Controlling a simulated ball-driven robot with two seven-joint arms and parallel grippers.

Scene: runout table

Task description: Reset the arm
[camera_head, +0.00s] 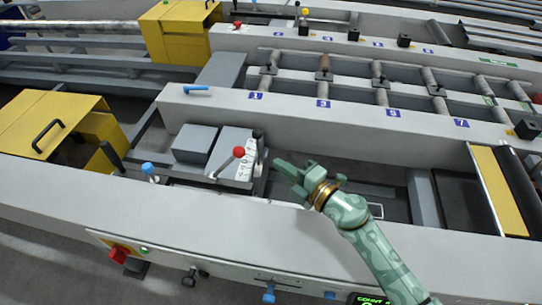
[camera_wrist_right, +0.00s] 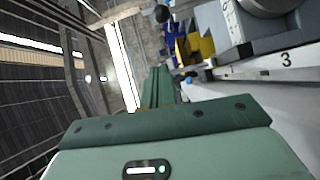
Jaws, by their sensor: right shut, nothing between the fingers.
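My right arm, green, comes into the head view from the bottom right. Its right gripper (camera_head: 284,167) hangs above the recessed bay in the middle of the runout table (camera_head: 230,222). The gripper is shut and empty, and it is apart from the machine parts. In the wrist view the closed green fingers (camera_wrist_right: 160,85) point up and away, with nothing between them. A lever with a red ball knob (camera_head: 239,152) stands to the left of the gripper on a grey box (camera_head: 232,168). My left gripper is not in view.
A blue-knobbed lever (camera_head: 148,168) and a yellow cover (camera_head: 50,120) lie further left. A black and yellow edged part (camera_head: 486,180) is at the right. Numbered rollers (camera_head: 324,70) run behind. A red switch (camera_head: 118,254) is on the front face.

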